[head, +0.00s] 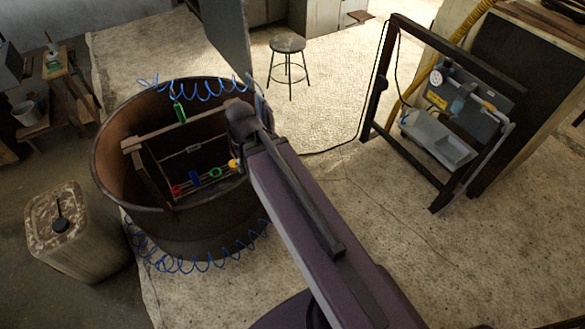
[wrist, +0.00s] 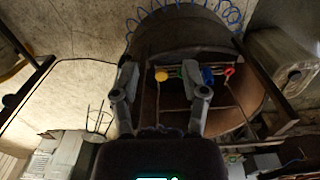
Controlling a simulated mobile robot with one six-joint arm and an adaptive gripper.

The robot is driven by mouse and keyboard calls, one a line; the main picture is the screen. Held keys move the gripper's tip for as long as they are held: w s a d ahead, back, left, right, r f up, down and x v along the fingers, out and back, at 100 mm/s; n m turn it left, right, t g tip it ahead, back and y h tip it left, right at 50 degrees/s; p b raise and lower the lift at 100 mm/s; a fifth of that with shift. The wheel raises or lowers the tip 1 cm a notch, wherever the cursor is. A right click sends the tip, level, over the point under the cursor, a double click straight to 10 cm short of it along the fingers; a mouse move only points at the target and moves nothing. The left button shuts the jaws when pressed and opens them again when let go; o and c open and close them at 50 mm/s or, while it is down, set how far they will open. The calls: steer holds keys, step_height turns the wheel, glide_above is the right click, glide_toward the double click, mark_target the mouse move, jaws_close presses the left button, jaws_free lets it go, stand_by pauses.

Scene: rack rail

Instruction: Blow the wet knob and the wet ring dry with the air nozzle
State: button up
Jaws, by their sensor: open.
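A round dark tub (head: 112,165) holds a wooden rack with a rail of small coloured parts. In the head view these are a red part (head: 176,190), a blue part (head: 194,177), a green ring (head: 215,172) and a yellow knob (head: 234,164). I cannot tell which are wet. A green handle (head: 180,112), apparently the air nozzle, stands at the rack's upper bar near the blue coiled hose. In the wrist view my gripper (wrist: 159,72) is open and empty, its fingers framing the yellow knob (wrist: 161,75) from a distance. My arm covers the tub's right side.
Blue coiled hose (head: 195,262) loops along the tub's front and back. A canister (head: 70,225) stands left of the tub. A stool (head: 287,45) stands behind. A dark frame with a gauge panel (head: 470,100) stands right. The floor between is mostly clear.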

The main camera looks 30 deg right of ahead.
steer(key=shift+o, duration=0.2)
steer(key=shift+s+r, duration=0.1)
steer(key=shift+s, duration=0.05)
steer(key=o, duration=0.6)
steer(key=shift+w+a+f, duration=0.1)
steer(key=shift+w+f, duration=0.1)
steer(key=shift+c, duration=0.2)
steer(key=w+d+f+m+t+y+b, duration=0.1)
steer(key=w+d+f+m+y+b, duration=0.3)
steer(key=f+b, duration=0.6)
steer(key=w+d+f+m+t+y+b, duration=0.1)
steer(key=w+d+f+m+t+b, duration=0.15)
steer(key=w+f+m+b, duration=0.5)
steer(key=w+d+f+m+t+y+b, duration=0.1)
steer(key=w+d+f+m+y+b, duration=0.25)
steer(key=f+b, duration=0.85)
steer(key=w+d+f+m+t+b, duration=0.2)
steer(key=d+f+m+b, duration=0.1)
steer(key=d+b, duration=0.3)
steer(key=w+d+f+m+t+y+b, duration=0.1)
steer(key=d+f+m+b, duration=0.3)
steer(key=b, duration=0.7)
steer(key=w+d+f+m+t+y+b, duration=0.1)
steer(key=w+d+f+m+t+b, duration=0.1)
steer(key=d+b, duration=0.6)
steer(key=shift+w+d+f+m+t+b, duration=0.45)
steer(key=shift+f+m+t, duration=0.4)
steer(key=shift+f+m, duration=0.65)
steer(key=shift+s+r, duration=0.1)
steer(key=shift+r, duration=0.15)
